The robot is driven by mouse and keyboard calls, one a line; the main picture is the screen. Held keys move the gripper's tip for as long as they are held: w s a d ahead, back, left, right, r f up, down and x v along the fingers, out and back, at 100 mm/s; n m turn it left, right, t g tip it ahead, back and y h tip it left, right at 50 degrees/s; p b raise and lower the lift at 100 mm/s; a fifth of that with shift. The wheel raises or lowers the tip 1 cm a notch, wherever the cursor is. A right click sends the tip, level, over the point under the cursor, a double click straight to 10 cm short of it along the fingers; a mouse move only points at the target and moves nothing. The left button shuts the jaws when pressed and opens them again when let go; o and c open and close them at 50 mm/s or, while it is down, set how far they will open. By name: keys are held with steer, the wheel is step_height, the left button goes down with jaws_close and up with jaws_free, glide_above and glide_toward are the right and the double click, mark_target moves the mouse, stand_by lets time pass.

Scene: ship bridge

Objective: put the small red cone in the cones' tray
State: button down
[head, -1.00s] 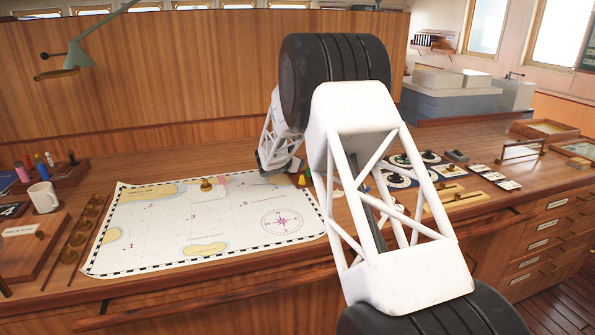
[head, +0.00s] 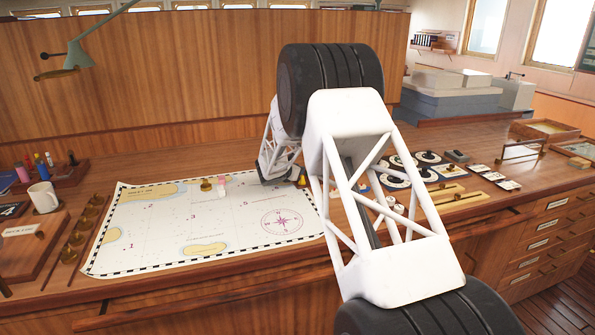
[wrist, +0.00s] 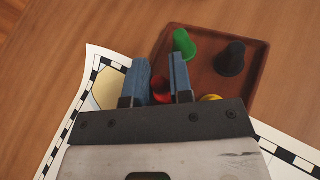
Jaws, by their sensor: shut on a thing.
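The red cone (wrist: 161,90) sits between the two blue fingers of my gripper (wrist: 160,74) in the wrist view, and the fingers are shut on it. Its lower part is hidden by the gripper body. The cones' tray (wrist: 214,38) is a brown square tray right around and beyond the fingers. A green cone (wrist: 183,44), a black cone (wrist: 231,57) and a partly hidden yellow cone (wrist: 211,98) are in it. The red cone appears at the tray's left side; I cannot tell its height. In the head view my gripper (head: 277,178) hides most of the tray.
A nautical chart (head: 150,235) lies left of the tray, with a brass piece (head: 206,184) on it. A white mug (head: 43,197) stands far left. Round dials (head: 395,180) and brass bars (head: 465,201) lie to the right. Bare desk (wrist: 60,25) shows beyond the chart.

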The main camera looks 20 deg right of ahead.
steer(key=shift+f, duration=0.1)
steer(key=c, duration=1.3)
jaws_free()
steer(key=shift+s+a+r, duration=0.2)
steer(key=shift+a+r, duration=0.05)
steer(key=shift+a, duration=0.05)
steer(key=v, duration=1.1)
steer(key=shift+s+r, duration=0.1)
